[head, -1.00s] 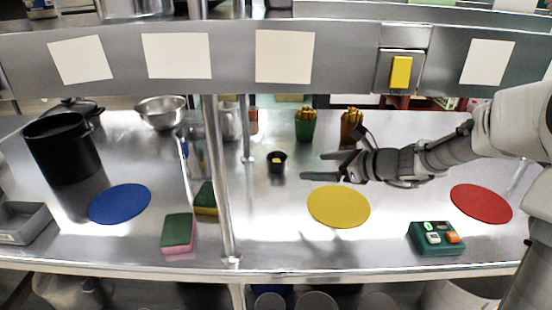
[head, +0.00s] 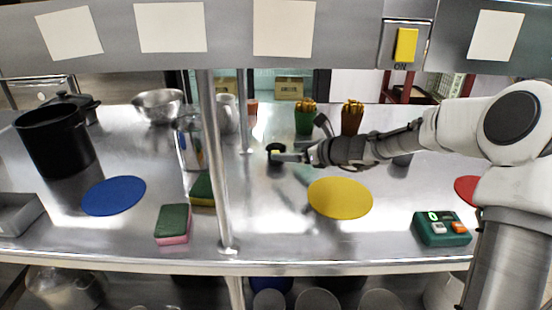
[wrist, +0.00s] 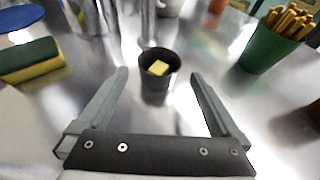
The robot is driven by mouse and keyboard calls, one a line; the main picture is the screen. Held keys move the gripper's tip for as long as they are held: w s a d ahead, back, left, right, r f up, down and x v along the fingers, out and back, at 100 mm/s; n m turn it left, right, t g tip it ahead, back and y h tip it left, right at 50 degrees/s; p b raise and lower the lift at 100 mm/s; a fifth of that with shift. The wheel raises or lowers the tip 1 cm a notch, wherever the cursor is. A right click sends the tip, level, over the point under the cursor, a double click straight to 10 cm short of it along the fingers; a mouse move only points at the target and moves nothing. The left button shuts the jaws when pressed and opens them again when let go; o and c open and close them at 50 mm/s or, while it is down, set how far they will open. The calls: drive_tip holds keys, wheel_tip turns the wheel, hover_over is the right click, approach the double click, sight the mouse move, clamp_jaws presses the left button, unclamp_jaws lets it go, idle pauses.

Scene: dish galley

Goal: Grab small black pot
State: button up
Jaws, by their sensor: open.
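The small black pot (wrist: 157,84) stands upright on the metal counter, with a yellow piece inside it. In the wrist view it sits just ahead of and between the fingertips of my gripper (wrist: 158,82), which is open and empty. In the head view the pot (head: 275,148) is left of the gripper (head: 283,157), whose fingers reach up to it and partly cover its lower part. I cannot tell whether a finger touches it.
A green cup of fries (wrist: 267,47) stands right of the pot. A large black pot (head: 55,140) is far left. A yellow disc (head: 341,198) lies in front, right.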

sight(269, 150)
drive_tip(key=x, duration=0.4)
drive_tip(key=shift+w+a+b, duration=0.2)
drive_tip(key=shift+a+b, duration=0.05)
drive_tip(key=shift+b, duration=0.1)
drive_tip(key=shift+c, duration=0.3)
drive_tip(key=c, duration=1.2)
